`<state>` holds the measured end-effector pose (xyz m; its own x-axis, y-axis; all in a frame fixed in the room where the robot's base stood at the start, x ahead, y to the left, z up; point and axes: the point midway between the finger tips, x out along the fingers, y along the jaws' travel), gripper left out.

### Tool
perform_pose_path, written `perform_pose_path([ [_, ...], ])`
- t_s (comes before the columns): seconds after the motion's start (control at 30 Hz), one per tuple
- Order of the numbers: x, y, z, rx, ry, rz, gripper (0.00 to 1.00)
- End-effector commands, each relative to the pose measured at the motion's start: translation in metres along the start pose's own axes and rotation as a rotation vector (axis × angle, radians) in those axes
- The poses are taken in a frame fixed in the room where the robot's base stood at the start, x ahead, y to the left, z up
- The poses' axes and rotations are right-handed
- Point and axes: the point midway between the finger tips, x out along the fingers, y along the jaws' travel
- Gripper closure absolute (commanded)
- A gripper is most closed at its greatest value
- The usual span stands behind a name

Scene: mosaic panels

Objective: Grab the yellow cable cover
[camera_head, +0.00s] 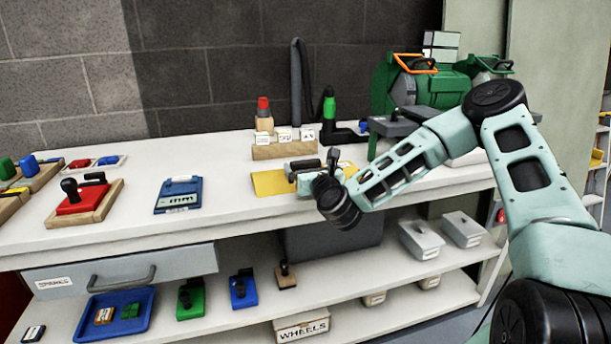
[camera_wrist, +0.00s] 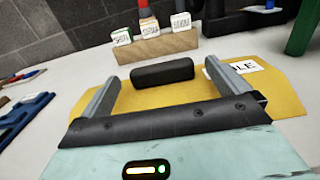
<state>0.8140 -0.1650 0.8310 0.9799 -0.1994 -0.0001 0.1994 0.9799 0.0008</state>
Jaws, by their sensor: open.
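The yellow cable cover (camera_head: 267,184) is a flat yellow panel lying on the white workbench, with a black bar handle on top. It also shows in the wrist view (camera_wrist: 285,93), with the black handle (camera_wrist: 162,73) at its middle and a white label (camera_wrist: 235,68) partly reading "LE". My gripper (camera_wrist: 140,88) is open over the panel. Its two grey fingers stand to the left and right of the handle's near side, and the handle appears just beyond or between their tips. I cannot tell whether they touch it. In the head view my wrist hides the panel's right part.
A wooden block with white-labelled stamps (camera_head: 283,148) stands just behind the panel. A blue panel (camera_head: 179,194) and a red block on a wooden base (camera_head: 84,200) lie to the left. A green machine (camera_head: 430,85) stands at the back right.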

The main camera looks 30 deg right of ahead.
Motion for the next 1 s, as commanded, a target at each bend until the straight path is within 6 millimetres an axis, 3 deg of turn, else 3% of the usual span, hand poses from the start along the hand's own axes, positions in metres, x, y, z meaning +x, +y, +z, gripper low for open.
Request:
perform_pose_path([
  [0.2,0.024,0.0,-0.001,-0.001,0.0,0.0,0.0],
  [0.43,0.026,0.0,-0.001,-0.001,0.0,0.001,0.0],
  [0.47,0.026,0.0,-0.001,-0.001,0.0,0.001,0.03],
  [0.7,0.026,0.0,-0.001,-0.001,0.0,0.001,0.67],
  [1.0,0.026,0.0,0.007,-0.001,-0.006,0.0,0.67],
])
